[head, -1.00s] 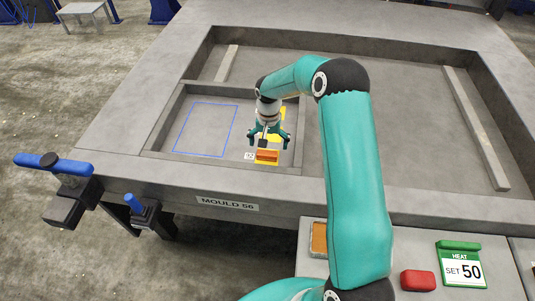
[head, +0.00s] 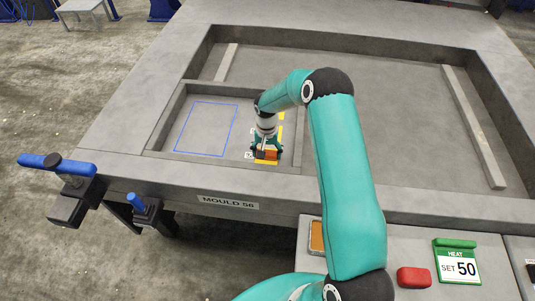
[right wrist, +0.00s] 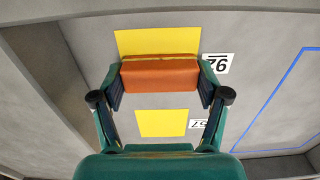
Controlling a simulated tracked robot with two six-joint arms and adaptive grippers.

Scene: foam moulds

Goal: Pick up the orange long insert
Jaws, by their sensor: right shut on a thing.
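The orange long insert (head: 271,155) is a block in the smaller recess of the mould, by a yellow patch (head: 266,162). My right gripper (head: 265,150) is shut on it from above. In the right wrist view the insert (right wrist: 160,75) lies crosswise between the two fingers, which press on its ends. A yellow patch (right wrist: 158,42) shows just beyond it. I cannot tell whether the insert touches the floor of the recess. My left gripper is not in view.
A second yellow patch (right wrist: 162,123) and number cards (right wrist: 215,63) are on the recess floor. A blue outline (head: 207,129) marks bare floor to the left. Recess walls surround this area. A red button (head: 415,277) and a HEAT sign (head: 458,265) are at front right.

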